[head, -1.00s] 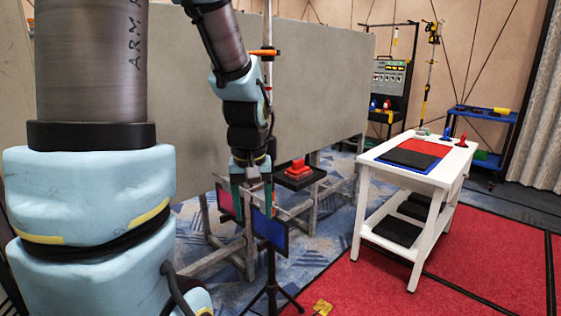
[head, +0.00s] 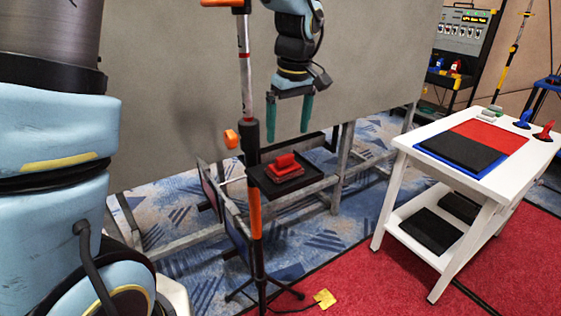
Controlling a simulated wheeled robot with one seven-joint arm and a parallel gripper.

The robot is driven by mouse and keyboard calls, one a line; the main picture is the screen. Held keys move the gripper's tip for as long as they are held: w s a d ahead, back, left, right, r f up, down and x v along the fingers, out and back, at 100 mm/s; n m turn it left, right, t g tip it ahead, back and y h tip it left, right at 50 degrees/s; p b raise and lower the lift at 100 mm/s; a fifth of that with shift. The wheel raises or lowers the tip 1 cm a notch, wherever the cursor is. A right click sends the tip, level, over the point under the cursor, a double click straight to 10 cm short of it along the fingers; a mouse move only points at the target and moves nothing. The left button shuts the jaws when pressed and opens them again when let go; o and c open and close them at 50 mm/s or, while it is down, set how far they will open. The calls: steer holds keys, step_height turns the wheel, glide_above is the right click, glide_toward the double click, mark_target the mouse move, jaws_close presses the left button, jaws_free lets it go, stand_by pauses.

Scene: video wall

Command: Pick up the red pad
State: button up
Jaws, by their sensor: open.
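A red pad (head: 284,168) with a raised grip on top lies on a small black tray (head: 312,178) on the stand in front of the grey wall. My gripper (head: 290,136) hangs pointing down with its two green fingers apart and nothing between them. In the picture the fingertips are just above the red pad, with a visible gap. How far they are from it in depth I cannot tell.
A white table (head: 405,140) at the right carries a red mat (head: 490,136), a black slab (head: 462,150), and red (head: 545,130) and blue (head: 524,118) handled things. An orange-and-black pole (head: 254,200) on a tripod stands close in front of the tray's left side.

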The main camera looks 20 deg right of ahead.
mark_target(285, 155)
steer(key=f+p, duration=0.1)
steer(key=f, duration=0.2)
steer(key=f+p, duration=0.1)
steer(key=f, duration=0.2)
steer(key=w+f, duration=0.1)
steer(key=f, duration=0.2)
steer(key=shift+a+p, duration=0.25)
steer(key=shift+p, duration=0.15)
steer(key=c, duration=1.1)
steer(key=shift+o, duration=0.2)
step_height(285, 155, up, 10)
steer(key=shift+b, duration=1.25)
steer(key=o, duration=0.9)
steer(key=shift+c, duration=0.2)
steer(key=c, duration=0.7)
